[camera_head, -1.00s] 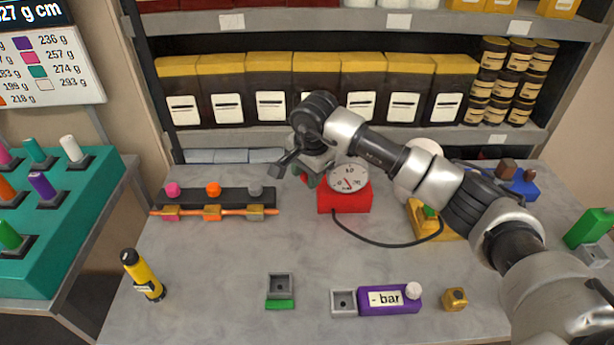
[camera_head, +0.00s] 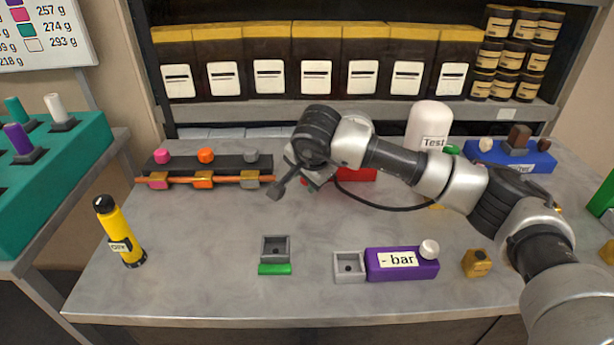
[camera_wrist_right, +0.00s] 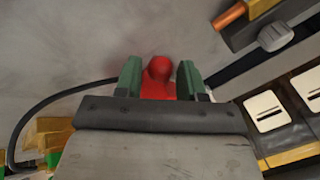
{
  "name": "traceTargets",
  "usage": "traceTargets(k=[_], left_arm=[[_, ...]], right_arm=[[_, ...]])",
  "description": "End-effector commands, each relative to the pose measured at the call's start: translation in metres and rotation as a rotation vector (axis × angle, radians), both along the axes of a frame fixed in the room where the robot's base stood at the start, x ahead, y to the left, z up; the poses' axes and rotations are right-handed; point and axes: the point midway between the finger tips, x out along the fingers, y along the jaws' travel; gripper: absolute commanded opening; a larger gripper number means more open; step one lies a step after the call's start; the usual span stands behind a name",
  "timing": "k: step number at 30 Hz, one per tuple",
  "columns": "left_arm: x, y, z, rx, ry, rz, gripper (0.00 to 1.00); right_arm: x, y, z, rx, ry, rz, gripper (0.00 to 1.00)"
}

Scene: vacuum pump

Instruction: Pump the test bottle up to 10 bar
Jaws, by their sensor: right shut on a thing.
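The white bottle labelled "Test" (camera_head: 428,128) stands upright at the back right, partly hidden by my right arm. A red block (camera_head: 357,174) shows behind the arm, and its dial is now hidden. A black hose (camera_head: 385,207) runs from it to the right. My right gripper (camera_head: 305,182) is over the block's left side. In the right wrist view its green fingers (camera_wrist_right: 159,72) are closed on a rounded red knob (camera_wrist_right: 158,67). A purple box (camera_head: 402,265) reading "- bar", with a white knob (camera_head: 429,249), lies at the front. My left gripper is not in view.
A black rack (camera_head: 205,165) with coloured clips and an orange rod is at the back left. A yellow torch-like cylinder (camera_head: 120,232), grey socket (camera_head: 275,248) and small brass block (camera_head: 477,263) stand in front. A blue block (camera_head: 510,155) is at the right. The middle left is clear.

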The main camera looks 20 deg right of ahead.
Motion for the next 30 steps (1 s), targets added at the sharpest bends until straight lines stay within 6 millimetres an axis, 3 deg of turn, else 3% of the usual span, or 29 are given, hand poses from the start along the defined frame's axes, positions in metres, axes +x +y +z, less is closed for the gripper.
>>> traceTargets(k=[1,3,16,17,21,30], left_arm=[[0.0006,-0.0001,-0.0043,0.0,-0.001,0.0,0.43],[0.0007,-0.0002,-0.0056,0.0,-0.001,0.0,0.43],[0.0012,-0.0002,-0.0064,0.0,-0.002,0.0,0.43],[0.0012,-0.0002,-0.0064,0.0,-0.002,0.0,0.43],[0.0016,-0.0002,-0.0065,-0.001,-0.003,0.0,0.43],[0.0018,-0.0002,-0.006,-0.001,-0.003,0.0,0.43]], right_arm=[[-0.003,0.0007,-0.0103,-0.001,0.017,0.001,0.0],[-0.0034,0.0008,-0.0123,-0.001,0.019,0.001,0.0],[-0.004,0.001,-0.015,-0.003,0.024,-0.001,0.0],[-0.0041,0.0009,-0.015,-0.003,0.024,-0.001,0.41],[-0.004,0.0008,-0.0154,-0.003,0.024,0.0,0.62],[-0.003,0.0004,-0.0083,-0.001,0.013,-0.001,0.65]])
